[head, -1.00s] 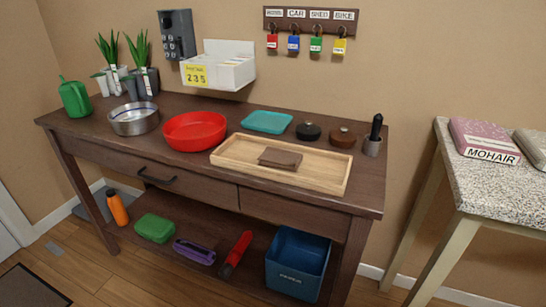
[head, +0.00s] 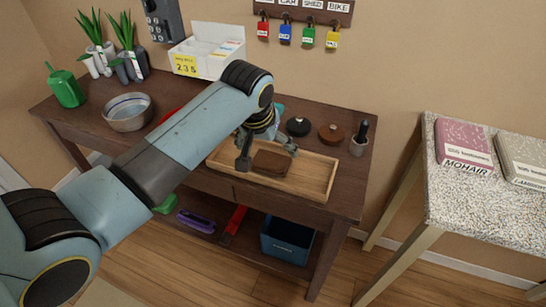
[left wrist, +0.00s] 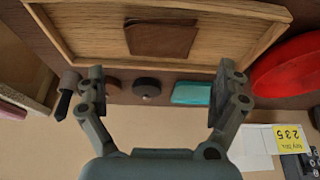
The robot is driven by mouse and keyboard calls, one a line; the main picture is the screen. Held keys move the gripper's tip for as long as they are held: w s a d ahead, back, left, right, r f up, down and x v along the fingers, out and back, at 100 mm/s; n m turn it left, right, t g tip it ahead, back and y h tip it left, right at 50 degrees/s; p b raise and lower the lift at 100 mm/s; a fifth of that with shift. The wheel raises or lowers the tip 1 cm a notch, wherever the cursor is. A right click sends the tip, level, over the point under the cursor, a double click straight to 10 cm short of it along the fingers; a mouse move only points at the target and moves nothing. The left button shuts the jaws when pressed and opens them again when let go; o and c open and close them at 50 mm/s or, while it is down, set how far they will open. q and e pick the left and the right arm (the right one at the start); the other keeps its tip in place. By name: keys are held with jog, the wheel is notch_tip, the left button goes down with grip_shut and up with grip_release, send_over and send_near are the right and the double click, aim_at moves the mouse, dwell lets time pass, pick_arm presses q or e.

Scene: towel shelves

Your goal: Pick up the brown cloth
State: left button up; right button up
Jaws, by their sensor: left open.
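The brown cloth (head: 271,163) lies folded flat in the light wooden tray (head: 315,181) on the dark table. It also shows in the left wrist view (left wrist: 162,38), inside the tray (left wrist: 90,61). My left gripper (head: 266,157) reaches in from the left over the tray, and its fingers show around the cloth in the head view. In the left wrist view the left gripper (left wrist: 160,80) is open, its fingers wide apart with nothing between them, and the cloth lies beyond the tips. My right gripper is out of view.
A metal bowl (head: 128,112) is left.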

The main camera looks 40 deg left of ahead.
aim_at(271, 159)
pick_arm(q)
jog(key=x, duration=0.7)
jog(key=shift+s+f, duration=0.1)
jog(key=shift+s, duration=0.05)
jog(key=c, duration=0.5)
